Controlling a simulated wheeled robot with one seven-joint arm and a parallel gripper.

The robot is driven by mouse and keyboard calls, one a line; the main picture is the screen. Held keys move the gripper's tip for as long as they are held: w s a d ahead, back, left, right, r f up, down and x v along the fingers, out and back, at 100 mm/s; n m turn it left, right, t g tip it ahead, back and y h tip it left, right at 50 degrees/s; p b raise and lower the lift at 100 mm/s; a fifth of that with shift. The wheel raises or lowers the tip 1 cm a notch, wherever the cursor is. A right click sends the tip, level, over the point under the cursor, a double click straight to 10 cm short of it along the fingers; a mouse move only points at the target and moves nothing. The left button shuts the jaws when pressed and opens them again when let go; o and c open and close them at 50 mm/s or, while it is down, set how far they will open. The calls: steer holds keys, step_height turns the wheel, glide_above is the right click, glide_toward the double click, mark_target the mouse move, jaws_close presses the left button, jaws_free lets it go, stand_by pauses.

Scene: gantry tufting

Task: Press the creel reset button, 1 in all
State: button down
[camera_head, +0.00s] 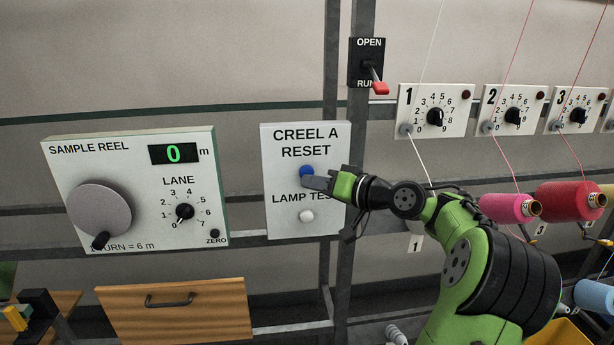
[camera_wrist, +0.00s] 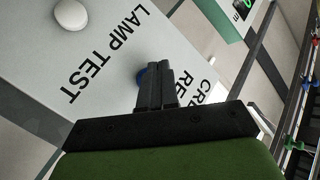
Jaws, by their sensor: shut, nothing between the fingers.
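The creel reset panel (camera_head: 284,148) is a pale plate lettered "CREEL A RESET" above and "LAMP TEST" below. Its blue reset button (camera_head: 306,170) sits under the reset label, and the white lamp test button (camera_head: 306,216) sits lower. My gripper (camera_head: 305,182) is shut and empty, its tips at the lower edge of the blue button. In the wrist view the shut fingers (camera_wrist: 155,80) cover most of the blue button (camera_wrist: 141,76), with only its edge showing. I cannot tell whether the tips touch it. The white button (camera_wrist: 70,15) is clear of the fingers.
The sample reel panel (camera_head: 135,240) with crank and lane dial is to the left. A red-handled switch (camera_head: 380,88) is above right. Numbered dial plates (camera_head: 455,117) and yarn spools (camera_head: 570,202) are to the right. A wooden drawer (camera_head: 175,320) is below left.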

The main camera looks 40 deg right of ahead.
steer(key=shift+s+a+b, duration=0.5)
steer(key=shift+s+a, duration=0.2)
steer(key=shift+s, duration=0.35)
steer(key=shift+s+a+b, duration=0.45)
steer(key=shift+s+a, duration=0.25)
steer(key=shift+s, duration=0.3)
steer(key=w+a+f+n+g, duration=0.2)
steer(key=a+f+g, duration=0.25)
steer(key=a, duration=0.45)
steer(key=w+a+f+n+g, duration=0.1)
steer(key=a+f+g, duration=0.3)
steer(key=a, duration=0.5)
steer(key=s+a+f+h, duration=0.1)
steer(key=s+a+f, duration=0.1)
steer(key=s, duration=0.5)
steer(key=s+a+f+n+g+h, duration=0.1)
steer(key=s+a+f, duration=0.1)
steer(key=s, duration=0.5)
steer(key=s+a+f+n+g+h, duration=0.1)
steer(key=s+a+f, duration=0.1)
steer(key=s, duration=0.4)
steer(key=shift+s+a, duration=0.4)
steer(key=shift+a, duration=0.45)
